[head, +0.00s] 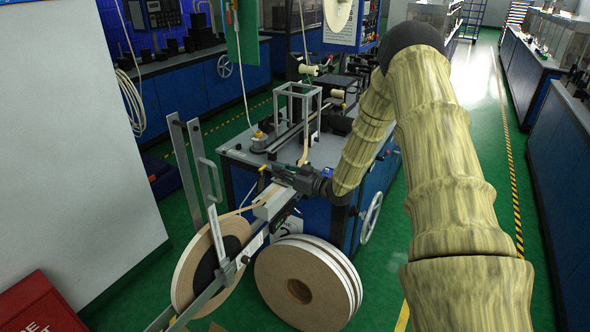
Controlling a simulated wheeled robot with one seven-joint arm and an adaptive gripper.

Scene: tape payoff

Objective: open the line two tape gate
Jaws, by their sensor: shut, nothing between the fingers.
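My gripper (271,172) is dark and shut, with nothing held. It comes in from the right over the near left corner of the blue machine, by the grey tape guide block (272,203). A tan tape reel (190,275) stands upright on a metal frame at lower left, and tape runs from it towards the machine. Upright grey bars with a long handle (208,172) rise beside this reel, left of my gripper and apart from it. I cannot tell which part is the line two tape gate. My gripper hides part of the tape path.
Spare tape reels (285,265) lean below the machine (235,180). A handwheel (371,217) is on its side. A grey wall panel (75,130) stands at left, with a red box (42,305) below. Green aisle floor (485,150) is free at right.

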